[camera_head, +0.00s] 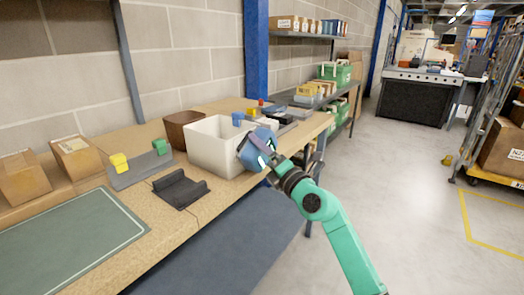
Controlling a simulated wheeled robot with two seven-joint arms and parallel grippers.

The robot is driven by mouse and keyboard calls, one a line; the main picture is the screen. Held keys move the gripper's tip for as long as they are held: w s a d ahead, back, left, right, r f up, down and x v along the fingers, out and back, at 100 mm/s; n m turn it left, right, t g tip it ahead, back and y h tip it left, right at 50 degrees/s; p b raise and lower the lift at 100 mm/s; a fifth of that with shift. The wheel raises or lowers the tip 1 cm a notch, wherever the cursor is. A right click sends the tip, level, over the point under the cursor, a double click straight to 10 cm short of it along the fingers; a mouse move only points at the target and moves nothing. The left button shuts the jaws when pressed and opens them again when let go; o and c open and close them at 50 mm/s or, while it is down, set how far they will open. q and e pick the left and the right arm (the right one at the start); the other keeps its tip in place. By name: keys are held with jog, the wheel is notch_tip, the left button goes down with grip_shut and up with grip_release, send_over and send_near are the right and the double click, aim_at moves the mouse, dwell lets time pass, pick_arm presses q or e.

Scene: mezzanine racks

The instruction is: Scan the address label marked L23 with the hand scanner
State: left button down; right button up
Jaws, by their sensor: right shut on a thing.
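My right gripper (268,158), on a green arm, is at the right edge of the white bin, above the bench front. It is shut on a blue-grey rounded thing (257,146), which looks like the hand scanner; the gripper partly hides it. A dark cradle (181,189) on the bench is empty. I cannot read any label as L23. A white label (516,154) on a carton at the far right is too small to read surely. My left gripper is not in view.
Shelves (312,36) stand behind.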

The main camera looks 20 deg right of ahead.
jog(key=shift+s+d+r, duration=0.1)
jog(key=shift+s+d+p, duration=0.25)
jog(key=shift+s+d, duration=0.85)
jog(key=shift+s, duration=0.25)
jog(key=shift+s+d+p, duration=0.25)
jog(key=shift+s+d, duration=0.85)
jog(key=shift+s, duration=0.2)
